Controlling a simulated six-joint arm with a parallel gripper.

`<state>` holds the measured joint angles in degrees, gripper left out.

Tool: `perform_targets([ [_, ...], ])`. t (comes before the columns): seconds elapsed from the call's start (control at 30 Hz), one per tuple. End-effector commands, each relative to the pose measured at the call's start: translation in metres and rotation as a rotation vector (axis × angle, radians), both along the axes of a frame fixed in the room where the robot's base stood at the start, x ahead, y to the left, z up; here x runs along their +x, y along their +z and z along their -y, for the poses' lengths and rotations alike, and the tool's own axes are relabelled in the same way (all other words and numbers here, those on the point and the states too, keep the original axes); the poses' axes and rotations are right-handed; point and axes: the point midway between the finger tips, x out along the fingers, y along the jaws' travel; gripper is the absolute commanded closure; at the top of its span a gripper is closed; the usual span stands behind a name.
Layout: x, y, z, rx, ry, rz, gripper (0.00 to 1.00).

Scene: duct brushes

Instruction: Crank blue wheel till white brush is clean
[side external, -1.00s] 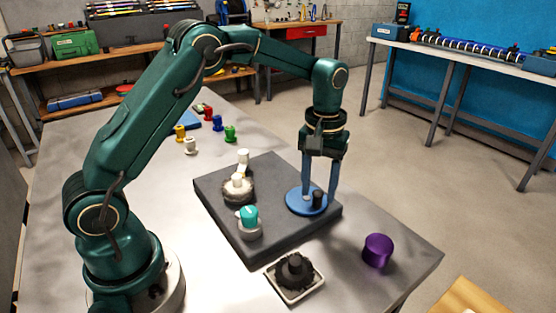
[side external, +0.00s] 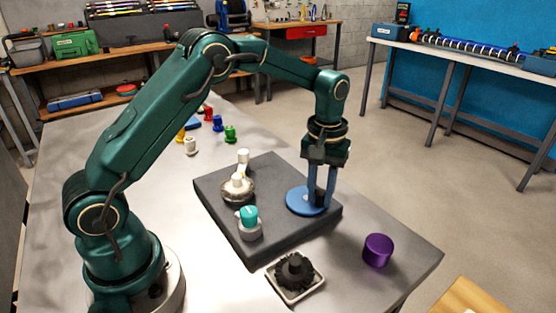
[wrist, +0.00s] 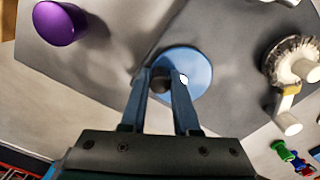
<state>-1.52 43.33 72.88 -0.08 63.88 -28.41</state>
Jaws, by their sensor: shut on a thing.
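The blue wheel (side external: 298,202) lies flat at the right end of a dark board. My gripper (side external: 319,205) points down over it and is shut on the wheel's dark crank knob, which shows between the fingertips in the wrist view (wrist: 160,80). The wheel's blue disc (wrist: 195,65) spreads out beyond the fingers there. The white brush (side external: 237,182) stands at the board's left, with a white hub and greyish bristles below it. It also shows at the right of the wrist view (wrist: 303,70). A white handle-like piece (side external: 243,157) stands just behind it.
A grey cup with a teal knob (side external: 249,217) stands on the dark board (side external: 275,175) at its near side. A black brush (side external: 294,268) sits in a small tray in front. A purple cylinder (side external: 378,250) stands at right. Several coloured pegs (side external: 217,123) stand behind.

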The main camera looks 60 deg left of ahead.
Motion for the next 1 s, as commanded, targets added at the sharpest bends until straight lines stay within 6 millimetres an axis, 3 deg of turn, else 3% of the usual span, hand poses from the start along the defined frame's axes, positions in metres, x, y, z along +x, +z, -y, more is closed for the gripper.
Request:
perform_targets([
  [1.0,0.019,0.001,-0.012,0.002,0.001,0.005,1.0],
])
